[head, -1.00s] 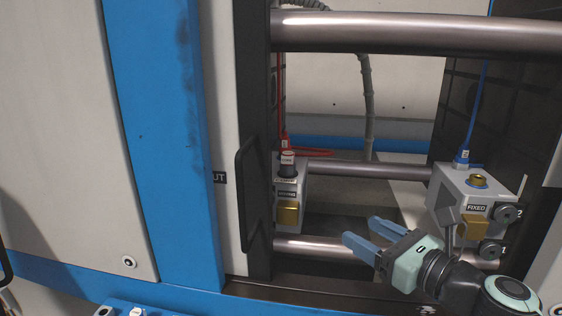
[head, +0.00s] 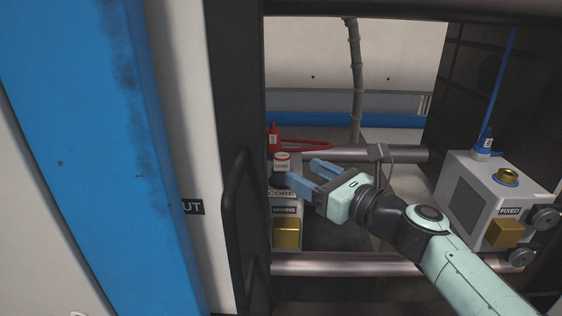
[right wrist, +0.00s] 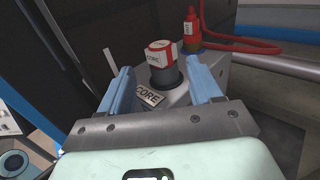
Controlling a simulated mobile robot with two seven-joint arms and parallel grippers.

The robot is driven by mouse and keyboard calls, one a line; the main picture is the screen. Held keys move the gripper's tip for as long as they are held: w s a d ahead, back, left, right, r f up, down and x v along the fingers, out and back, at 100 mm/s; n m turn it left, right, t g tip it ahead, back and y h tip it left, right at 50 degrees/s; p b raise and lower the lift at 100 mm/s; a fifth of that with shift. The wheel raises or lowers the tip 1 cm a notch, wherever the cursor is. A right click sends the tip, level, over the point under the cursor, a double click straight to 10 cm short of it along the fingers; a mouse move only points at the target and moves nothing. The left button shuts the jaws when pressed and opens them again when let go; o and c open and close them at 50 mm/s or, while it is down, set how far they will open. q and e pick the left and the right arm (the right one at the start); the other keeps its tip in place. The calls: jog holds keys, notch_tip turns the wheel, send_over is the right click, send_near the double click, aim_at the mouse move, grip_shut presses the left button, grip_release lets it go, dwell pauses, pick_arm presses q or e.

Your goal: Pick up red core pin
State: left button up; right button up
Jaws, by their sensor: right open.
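The red core pin (head: 281,157) stands upright on top of the grey block labelled MOVING (head: 286,212). In the right wrist view the core pin (right wrist: 160,54) shows a red and white labelled cap over a dark cylindrical body, with a CORE plate in front. My right gripper (head: 304,173) is open, just right of the pin in the head view. In the right wrist view its blue fingers lie to the left and right of the pin, with space between, and hold nothing. My left gripper is not in view.
A red fitting (right wrist: 191,30) with a red hose stands close behind the pin. Metal bars (head: 350,264) run across the opening. The block labelled FIXED (head: 470,190) is at the right. A dark door edge with a handle (head: 240,215) bounds the left.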

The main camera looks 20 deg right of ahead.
aim_at(288, 161)
jog(key=x, duration=0.2)
jog(key=shift+w, duration=0.4)
jog(key=shift+w+a+r+p, duration=0.1)
jog(key=shift+w+a+p, duration=0.1)
jog(key=shift+w+p, duration=0.1)
jog(key=p+x, duration=0.1)
jog(key=x, duration=0.3)
jog(key=shift+w+r, duration=0.1)
jog(key=shift+w, duration=0.15)
jog(key=shift+s, duration=0.2)
jog(key=shift+c, duration=0.4)
grip_shut()
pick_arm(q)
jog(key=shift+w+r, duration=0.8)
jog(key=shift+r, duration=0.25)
pick_arm(e)
jog(key=shift+r, duration=0.1)
